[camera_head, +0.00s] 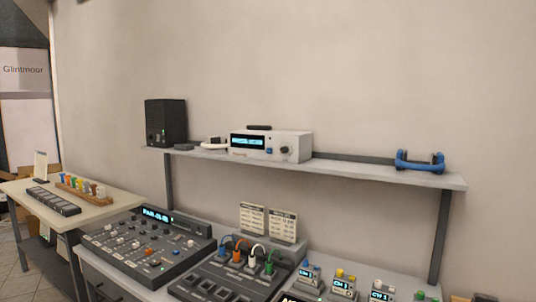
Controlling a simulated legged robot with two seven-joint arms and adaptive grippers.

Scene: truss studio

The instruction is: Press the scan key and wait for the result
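A white instrument (270,145) with a lit blue display (248,142), a small blue key (269,150) and a dark knob (284,150) stands on the wall shelf. A dark mixing console (148,244) with a lit display (155,214) sits on the bench below, at the left. No label reading "scan" is legible, so I cannot tell which key is the scan key. The display text is too small to read surely. Neither of my grippers is in view.
The shelf (375,173) also bears a black speaker (165,122) and a blue headphone-like object (419,163). A patch box with coloured plugs (226,276) and several small pedals (343,287) crowd the bench. A side table (105,208) stands left.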

